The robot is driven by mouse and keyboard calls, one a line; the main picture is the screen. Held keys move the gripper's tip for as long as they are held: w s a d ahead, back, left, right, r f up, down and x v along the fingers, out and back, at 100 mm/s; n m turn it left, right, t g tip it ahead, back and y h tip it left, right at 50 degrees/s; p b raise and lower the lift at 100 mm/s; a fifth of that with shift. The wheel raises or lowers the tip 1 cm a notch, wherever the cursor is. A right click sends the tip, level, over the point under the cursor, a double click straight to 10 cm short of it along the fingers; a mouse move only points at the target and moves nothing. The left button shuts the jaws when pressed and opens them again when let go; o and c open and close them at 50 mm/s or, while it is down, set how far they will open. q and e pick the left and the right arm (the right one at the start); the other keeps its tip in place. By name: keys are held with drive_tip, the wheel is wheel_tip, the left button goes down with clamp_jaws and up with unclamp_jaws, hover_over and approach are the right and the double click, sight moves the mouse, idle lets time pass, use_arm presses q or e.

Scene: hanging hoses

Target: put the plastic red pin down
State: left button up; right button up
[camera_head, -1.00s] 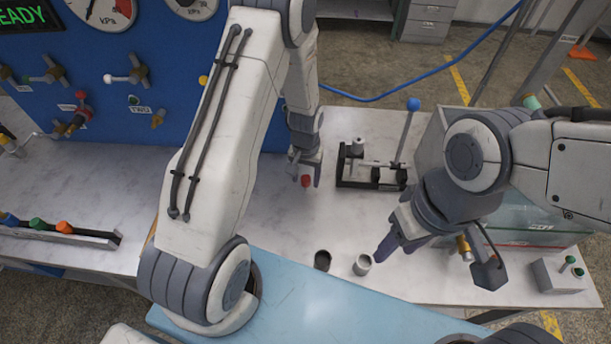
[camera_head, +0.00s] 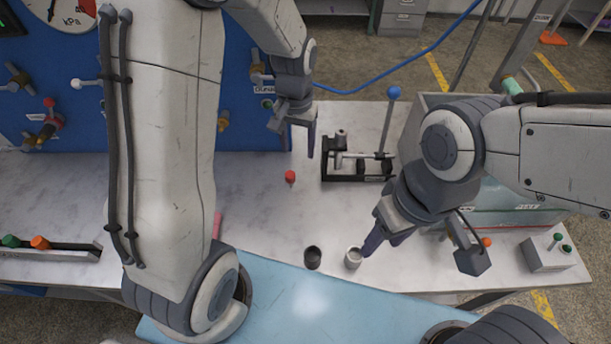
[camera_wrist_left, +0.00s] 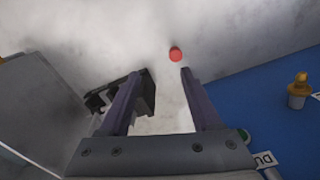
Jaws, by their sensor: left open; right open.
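The red pin (camera_head: 290,176) stands on the marble-look table, with its red head up. It also shows in the left wrist view (camera_wrist_left: 176,54), beyond my left fingertips and apart from them. My left gripper (camera_head: 304,140) is open and empty, raised behind the pin near the blue panel. Its two fingers also show spread in the left wrist view (camera_wrist_left: 160,78). My right gripper (camera_head: 370,240) is open, with its fingertips beside the light metal cup (camera_head: 354,257); I cannot tell whether they touch it.
A dark cup (camera_head: 312,257) stands left of the light cup. A black fixture with a blue-knobbed lever (camera_head: 393,93) stands right of the pin. The blue panel (camera_head: 250,125) rises behind. A rack of coloured pins (camera_head: 50,250) lies at the left. The table around the pin is clear.

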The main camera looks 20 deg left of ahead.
use_arm(q)
drive_tip(key=s+d+r+m, duration=0.3)
drive_tip(key=s+d+r, duration=0.1)
drive_tip(key=s, duration=0.7)
drive_tip(key=s+d+r+m, duration=0.4)
drive_tip(key=s+d, duration=0.3)
drive_tip(key=s, duration=0.4)
drive_tip(key=shift+r+h, duration=0.2)
drive_tip(key=shift+h, duration=0.2)
drive_tip(key=shift+w+a, duration=0.1)
